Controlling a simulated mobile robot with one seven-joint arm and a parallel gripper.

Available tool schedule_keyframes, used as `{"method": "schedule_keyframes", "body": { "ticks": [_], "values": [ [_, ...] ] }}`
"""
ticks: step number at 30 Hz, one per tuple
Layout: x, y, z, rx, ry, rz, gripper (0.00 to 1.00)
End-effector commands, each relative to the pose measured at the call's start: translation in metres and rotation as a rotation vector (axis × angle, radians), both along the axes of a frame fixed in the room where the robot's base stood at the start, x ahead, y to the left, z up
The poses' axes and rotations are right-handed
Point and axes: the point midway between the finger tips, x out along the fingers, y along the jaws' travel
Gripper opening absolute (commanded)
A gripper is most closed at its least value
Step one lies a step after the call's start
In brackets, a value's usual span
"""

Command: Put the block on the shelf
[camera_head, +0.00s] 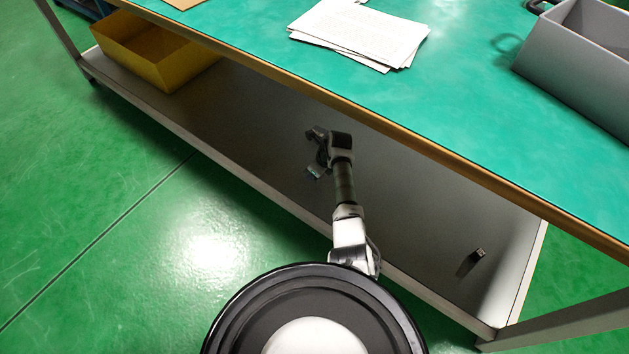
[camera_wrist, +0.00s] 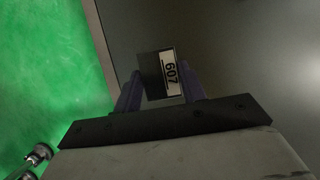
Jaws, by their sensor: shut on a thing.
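My gripper (camera_wrist: 160,80) is shut on a small dark block (camera_wrist: 150,78) with a white label reading "607", in the wrist view. The block sits between the two purple fingers. In the head view my arm reaches under the green bench top, over the grey lower shelf (camera_head: 240,120). My gripper (camera_head: 318,168) there is small and dim, and the block is hard to make out. The lower shelf also shows as a grey surface in the wrist view (camera_wrist: 245,50). I cannot tell whether the block touches it.
A small dark-and-light object (camera_head: 478,253) stands on the lower shelf at right. A yellow bin (camera_head: 150,55) stands at its left end. Papers (camera_head: 360,32) and a grey bin (camera_head: 575,70) are on the bench top (camera_head: 460,85), whose edge overhangs my arm. The shelf's middle is clear.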

Motion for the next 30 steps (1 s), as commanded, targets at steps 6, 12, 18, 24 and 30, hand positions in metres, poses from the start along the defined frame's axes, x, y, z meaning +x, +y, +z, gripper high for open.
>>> {"method": "schedule_keyframes", "body": {
  "ticks": [6, 12, 18, 24, 30],
  "values": [
    [0.001, 0.000, -0.015, 0.000, -0.003, 0.001, 0.00],
    [0.001, 0.000, -0.043, 0.000, -0.001, 0.000, 0.00],
    [0.001, 0.000, -0.054, 0.000, -0.005, 0.001, 0.00],
    [0.001, 0.000, -0.054, 0.000, -0.004, 0.000, 0.00],
    [0.000, 0.000, -0.057, 0.000, -0.002, 0.001, 0.54]
  ]
}}
